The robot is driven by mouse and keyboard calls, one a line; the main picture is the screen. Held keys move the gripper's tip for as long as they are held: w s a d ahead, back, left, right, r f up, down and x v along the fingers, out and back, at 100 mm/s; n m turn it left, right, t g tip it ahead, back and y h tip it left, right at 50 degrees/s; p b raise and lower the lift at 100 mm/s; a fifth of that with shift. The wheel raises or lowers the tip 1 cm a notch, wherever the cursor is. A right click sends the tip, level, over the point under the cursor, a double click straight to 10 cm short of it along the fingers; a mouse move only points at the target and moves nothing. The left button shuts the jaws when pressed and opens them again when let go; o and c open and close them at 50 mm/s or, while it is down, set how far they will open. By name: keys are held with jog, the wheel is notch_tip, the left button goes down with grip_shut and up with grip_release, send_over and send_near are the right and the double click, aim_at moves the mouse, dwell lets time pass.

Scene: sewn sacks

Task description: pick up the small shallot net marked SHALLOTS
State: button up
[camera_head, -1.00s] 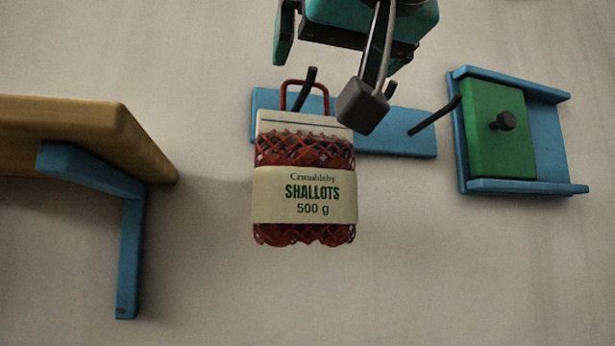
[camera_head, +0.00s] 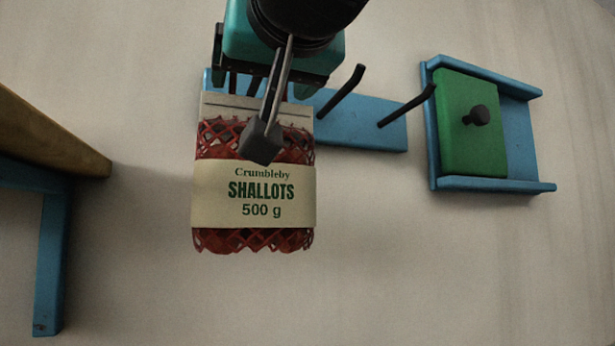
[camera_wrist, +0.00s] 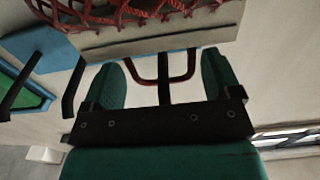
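The shallot net (camera_head: 255,240) is a red mesh bag with a cream band reading "SHALLOTS 500 g" and a pale top strip. It hangs against the wall in the head view, its handle hidden behind my gripper (camera_head: 265,85). In the wrist view the net's mesh (camera_wrist: 140,12) is at the top, with its red handle loop (camera_wrist: 180,78) below. A black peg passes through the loop. My gripper (camera_wrist: 160,62) is open, its two teal fingers apart on either side of the loop. I cannot tell whether either finger touches it.
A blue rail (camera_head: 365,133) behind the net carries other black pegs (camera_head: 342,92) just right of it. Further right, a green panel (camera_head: 460,150) with a black knob sits in a blue frame (camera_head: 490,187). A wooden shelf (camera_head: 50,140) is at left. Wall below the net is clear.

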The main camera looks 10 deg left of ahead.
jog(key=shift+r, duration=0.1)
jog(key=c, duration=1.4)
jog(key=shift+o, duration=0.2)
jog(key=shift+r, duration=0.15)
